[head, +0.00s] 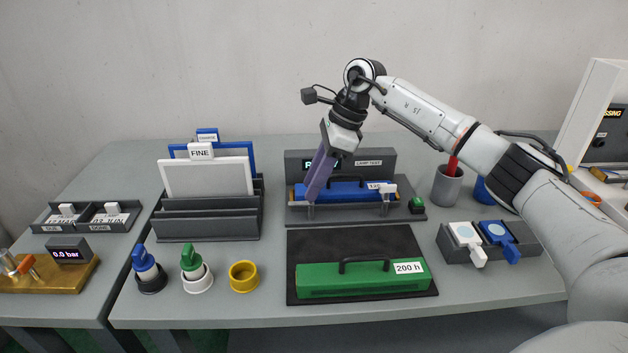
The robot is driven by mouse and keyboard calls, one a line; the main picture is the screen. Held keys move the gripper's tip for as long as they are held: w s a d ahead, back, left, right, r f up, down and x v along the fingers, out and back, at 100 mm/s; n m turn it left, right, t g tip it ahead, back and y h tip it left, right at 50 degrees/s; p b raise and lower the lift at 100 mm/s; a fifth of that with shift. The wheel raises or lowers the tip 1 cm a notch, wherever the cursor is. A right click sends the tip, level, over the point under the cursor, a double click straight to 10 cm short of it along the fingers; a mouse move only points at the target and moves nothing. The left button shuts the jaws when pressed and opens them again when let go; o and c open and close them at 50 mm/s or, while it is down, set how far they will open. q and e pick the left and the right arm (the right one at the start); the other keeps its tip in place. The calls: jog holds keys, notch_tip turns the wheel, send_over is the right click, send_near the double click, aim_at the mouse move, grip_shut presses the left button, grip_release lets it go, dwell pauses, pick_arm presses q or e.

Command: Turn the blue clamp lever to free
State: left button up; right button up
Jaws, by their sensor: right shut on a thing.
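A blue block (345,194) with a dark handle and a white label sits in a grey fixture (410,213) at the back of the table. A small metal post stands at each end of the block's front. My right gripper (313,196), with long purple fingers, reaches down from above to the left end of the block. It is shut at the left post, where the clamp lever seems to be; the fingers hide the lever, so its angle cannot be told. My left gripper is out of view.
A green block (345,282) labelled 200 h lies on a black mat (310,245) in front. A rack (210,226) stands left, with knobs and a yellow ring (243,277) before it. White and blue paddles (497,235) and a grey cup (447,187) are at right.

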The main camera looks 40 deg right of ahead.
jog(key=o, duration=1)
jog(key=shift+o, duration=0.2)
jog(key=shift+r, duration=0.15)
jog(key=b+v, duration=0.1)
jog(key=v, duration=0.9)
jog(key=shift+s+d, duration=0.1)
